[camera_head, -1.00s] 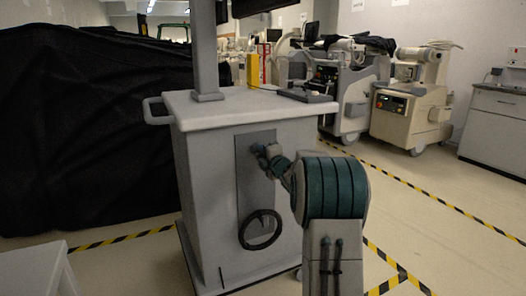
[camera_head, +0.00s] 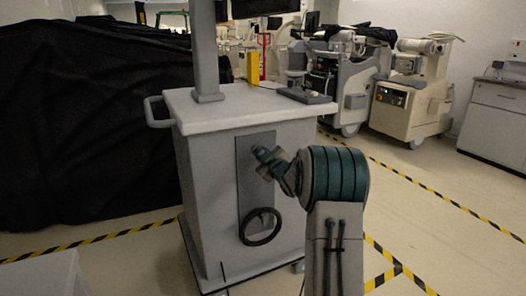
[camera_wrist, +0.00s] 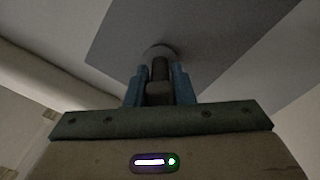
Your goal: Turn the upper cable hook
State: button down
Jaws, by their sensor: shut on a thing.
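A grey wheeled cart (camera_head: 205,215) stands in front of me with a dark plate (camera_head: 243,195) on its front face. The upper cable hook (camera_wrist: 159,68) is a dark peg on a round base on that plate, seen in the wrist view between my blue fingers. My gripper (camera_head: 260,155) is shut on it, and it also shows in the wrist view (camera_wrist: 159,88). In the head view my gripper hides most of the hook. A coiled black cable (camera_head: 261,227) hangs lower on the same plate.
A black covered shape (camera_head: 80,130) fills the left side. The cart has a side handle (camera_head: 155,112) and a post (camera_head: 205,60). More machines (camera_head: 412,95) and a cabinet (camera_head: 495,115) stand behind at right. Striped tape (camera_head: 420,185) marks open floor.

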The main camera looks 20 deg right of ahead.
jog(key=m+p, duration=0.2)
jog(key=m, duration=0.2)
jog(key=shift+m, duration=0.3)
jog(key=shift+f+m+p, duration=0.1)
jog(key=shift+m+p, duration=1.05)
jog(key=shift+m, duration=0.65)
jog(key=c, duration=1.2)
grip_release()
jog(key=shift+c, duration=0.2)
jog(key=shift+s, duration=0.55)
jog(key=s+p, duration=0.1)
jog(key=s, duration=1.2)
jog(key=shift+d, duration=0.3)
